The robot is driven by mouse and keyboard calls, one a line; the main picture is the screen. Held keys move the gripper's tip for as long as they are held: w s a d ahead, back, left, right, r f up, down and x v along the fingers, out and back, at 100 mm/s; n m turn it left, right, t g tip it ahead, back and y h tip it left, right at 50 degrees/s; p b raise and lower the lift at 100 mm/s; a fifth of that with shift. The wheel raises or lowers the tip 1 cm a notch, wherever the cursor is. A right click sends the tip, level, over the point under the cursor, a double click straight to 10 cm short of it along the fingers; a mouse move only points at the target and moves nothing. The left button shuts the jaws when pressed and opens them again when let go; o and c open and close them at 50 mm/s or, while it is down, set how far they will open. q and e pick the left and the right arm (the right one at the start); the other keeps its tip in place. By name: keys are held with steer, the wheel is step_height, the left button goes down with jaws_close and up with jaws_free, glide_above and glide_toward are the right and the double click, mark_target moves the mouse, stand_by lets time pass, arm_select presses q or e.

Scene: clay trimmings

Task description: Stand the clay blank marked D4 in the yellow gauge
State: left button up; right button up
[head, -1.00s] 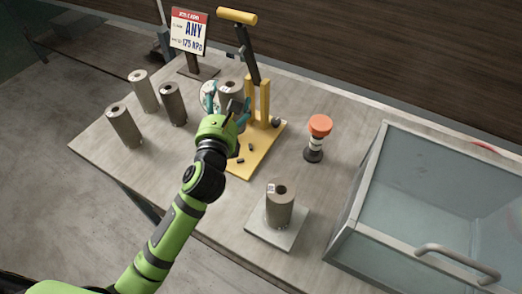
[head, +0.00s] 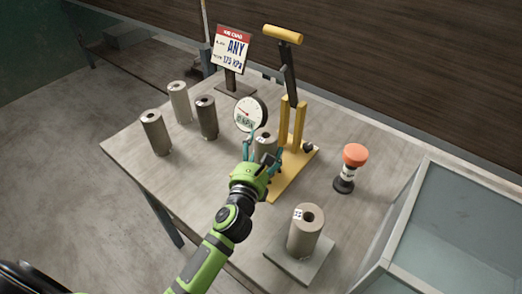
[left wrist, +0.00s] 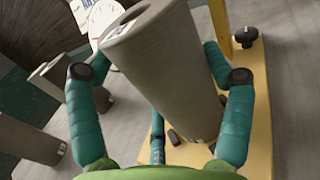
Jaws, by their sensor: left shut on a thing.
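My left gripper (head: 264,160) is shut on a grey-brown clay blank (head: 265,143), a cylinder with a hole in its top. In the left wrist view the blank (left wrist: 165,65) fills the space between the teal fingers; its printed marking is too small or cut off to read. The yellow gauge (head: 306,165) has a flat base with dark pegs, two posts, a lever and a round dial (head: 250,113). The held blank is over the base, in front of the posts. I cannot tell whether its lower end touches the base. My right gripper is out of view.
Three blanks (head: 155,132) (head: 180,102) (head: 206,117) stand at the table's left. Another blank (head: 305,231) stands on a grey plate (head: 283,262) in front. An orange-topped tool (head: 351,168) is right of the gauge. A glass-sided box (head: 450,235) fills the right. A sign (head: 231,48) stands behind.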

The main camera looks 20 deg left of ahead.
arm_select(q)
steer(key=shift+r, duration=0.15)
steer(key=o, duration=1.6)
steer(key=shift+f, duration=0.25)
steer(key=shift+r, duration=0.1)
steer(key=shift+s, duration=0.25)
steer(key=s, duration=0.3)
steer(key=s+b, duration=0.1)
steer(key=s, duration=0.3)
steer(key=s+b, duration=0.1)
steer(key=s, duration=0.2)
steer(key=shift+s+d, duration=0.25)
steer(key=shift+s, duration=0.05)
steer(key=shift+s+r, duration=0.1)
steer(key=shift+s, duration=0.4)
